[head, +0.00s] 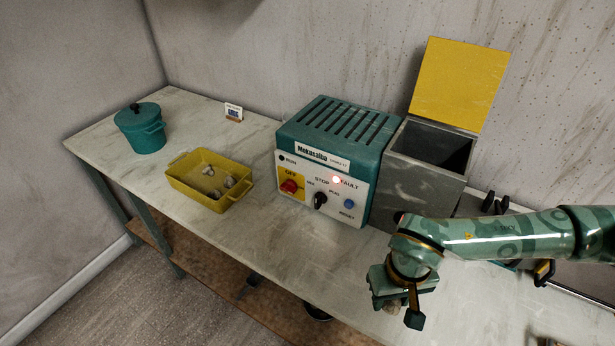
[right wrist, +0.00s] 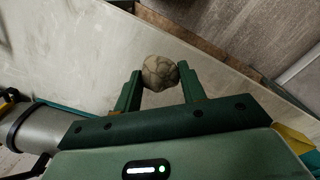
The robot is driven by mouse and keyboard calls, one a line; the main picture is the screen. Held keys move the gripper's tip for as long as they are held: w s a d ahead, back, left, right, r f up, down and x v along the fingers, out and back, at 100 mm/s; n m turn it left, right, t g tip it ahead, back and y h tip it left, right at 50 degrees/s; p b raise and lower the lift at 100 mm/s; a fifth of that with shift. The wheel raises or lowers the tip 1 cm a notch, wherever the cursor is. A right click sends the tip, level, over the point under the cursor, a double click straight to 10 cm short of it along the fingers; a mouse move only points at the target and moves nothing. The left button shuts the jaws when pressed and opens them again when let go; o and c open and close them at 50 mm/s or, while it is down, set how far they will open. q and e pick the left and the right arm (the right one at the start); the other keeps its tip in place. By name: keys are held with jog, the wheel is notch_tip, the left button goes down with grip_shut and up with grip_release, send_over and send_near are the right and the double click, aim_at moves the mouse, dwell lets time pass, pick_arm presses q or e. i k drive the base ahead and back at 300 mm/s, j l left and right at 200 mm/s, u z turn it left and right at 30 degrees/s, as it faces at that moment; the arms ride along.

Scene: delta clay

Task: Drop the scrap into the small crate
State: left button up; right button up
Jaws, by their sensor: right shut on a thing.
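The scrap (right wrist: 160,72) is a rounded, cracked grey-beige lump. It sits between the two green fingertips of my right gripper in the right wrist view, and the fingers are shut on it. In the head view my right gripper (head: 398,303) is low over the right part of the bench, in front of the grey bin, with the scrap mostly hidden beneath it. A small yellow crate-like container (head: 198,201) with end handles stands on the left part of the bench, far from the gripper. Several similar lumps lie in it. My left gripper is not in view.
A teal machine (head: 330,137) with a knob panel and a lit red lamp stands mid-bench. Beside it is a grey bin (head: 421,182) with its yellow lid (head: 458,84) raised. A teal lidded pot (head: 143,128) stands at left. The bench front (head: 250,240) is clear.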

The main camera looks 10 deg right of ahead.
aim_at(217, 183)
jog(key=i+j, duration=0.2)
jog(key=j, duration=0.15)
jog(key=i+j, duration=0.15)
jog(key=j, duration=0.2)
jog(key=i+j+z, duration=0.1)
jog(key=i+j, duration=0.25)
jog(key=j, duration=0.3)
jog(key=i+j+z, duration=0.1)
jog(key=j, duration=0.25)
jog(key=i+j, duration=0.2)
jog(key=j, duration=0.2)
jog(key=i+j, duration=0.15)
jog(key=j, duration=0.2)
jog(key=i+j+z, duration=0.1)
jog(key=j, duration=0.25)
jog(key=i, duration=0.05)
